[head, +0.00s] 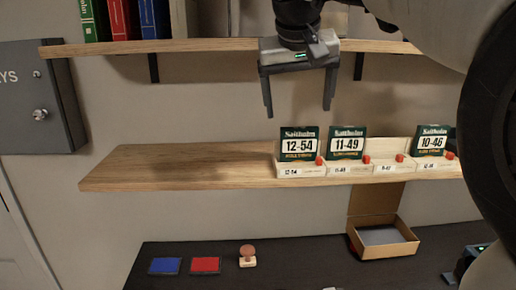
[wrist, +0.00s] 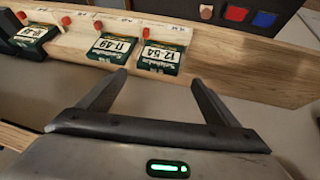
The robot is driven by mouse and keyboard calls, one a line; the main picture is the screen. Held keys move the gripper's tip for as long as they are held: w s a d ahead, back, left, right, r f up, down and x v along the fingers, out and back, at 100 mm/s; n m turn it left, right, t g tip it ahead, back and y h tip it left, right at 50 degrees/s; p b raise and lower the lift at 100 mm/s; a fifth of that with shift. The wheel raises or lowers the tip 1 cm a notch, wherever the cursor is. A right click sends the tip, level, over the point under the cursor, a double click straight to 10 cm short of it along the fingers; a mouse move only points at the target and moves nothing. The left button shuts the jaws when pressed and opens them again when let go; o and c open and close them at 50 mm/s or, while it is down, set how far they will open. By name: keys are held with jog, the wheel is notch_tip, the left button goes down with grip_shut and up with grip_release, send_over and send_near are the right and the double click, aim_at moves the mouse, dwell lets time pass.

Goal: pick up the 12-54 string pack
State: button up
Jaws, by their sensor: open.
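The 12-54 string pack (head: 299,144) is a dark green pack with a white label. It stands upright in the leftmost wooden bin on the shelf. In the wrist view the same pack (wrist: 159,57) lies beyond my fingertips, between their lines. My gripper (head: 299,112) is open and empty, above and in front of the packs in the head view; it also shows in the wrist view (wrist: 158,78). The 11-49 pack (head: 347,144) stands in the bin just to the right. The 10-46 pack (head: 431,141) stands in the rightmost bin.
The shelf (head: 180,163) is bare left of the bins. The third bin (head: 397,169) shows no pack. An upper shelf (head: 200,46) with books is close to my gripper. Below, a dark bench holds an open cardboard box (head: 383,238), a stamp (head: 247,256) and two ink pads.

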aim_at(299, 129)
jog(key=x, duration=0.8)
jog(key=shift+w+d+f, duration=0.2)
jog(key=shift+w+d, duration=0.05)
jog(key=shift+w, duration=0.05)
jog(key=shift+c, duration=0.6)
jog(key=c, duration=1)
